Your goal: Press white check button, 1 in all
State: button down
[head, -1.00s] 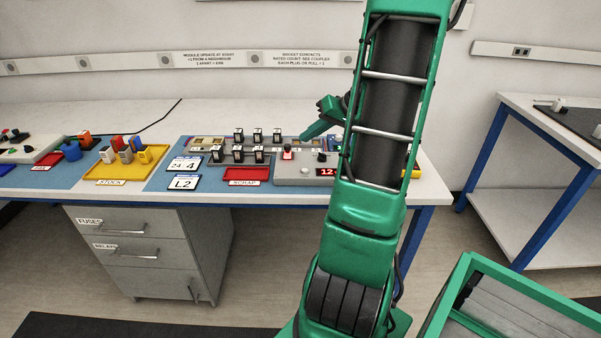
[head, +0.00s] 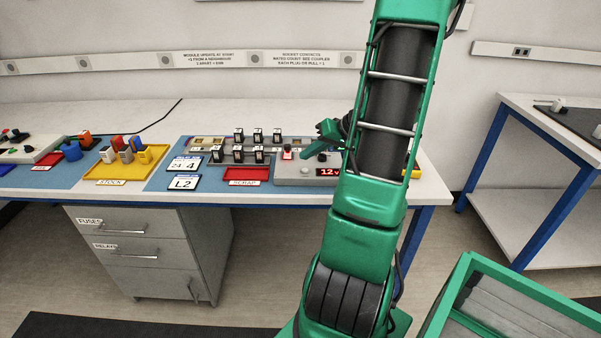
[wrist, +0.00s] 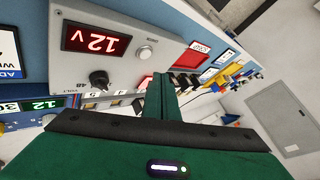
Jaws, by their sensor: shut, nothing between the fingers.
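The white check button (head: 305,171) is a small round button on the front of the grey panel (head: 285,181). In the wrist view the white button (wrist: 145,52) sits beside the red 12v display (wrist: 95,40). My gripper (head: 305,154) is above the panel, behind and above the button in the head view, with its fingers pointing down to the left. In the wrist view its closed fingers (wrist: 160,86) are below the button in the picture and appear apart from it. The fingers are shut and empty.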

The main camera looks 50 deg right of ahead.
jog(key=shift+f, duration=1.2)
dwell(1.2)
jog(key=shift+f, duration=0.35)
jog(key=shift+f, duration=0.4)
dwell(0.6)
jog(key=shift+r, duration=0.85)
jog(key=shift+r, duration=0.1)
jog(key=shift+r, duration=2.4)
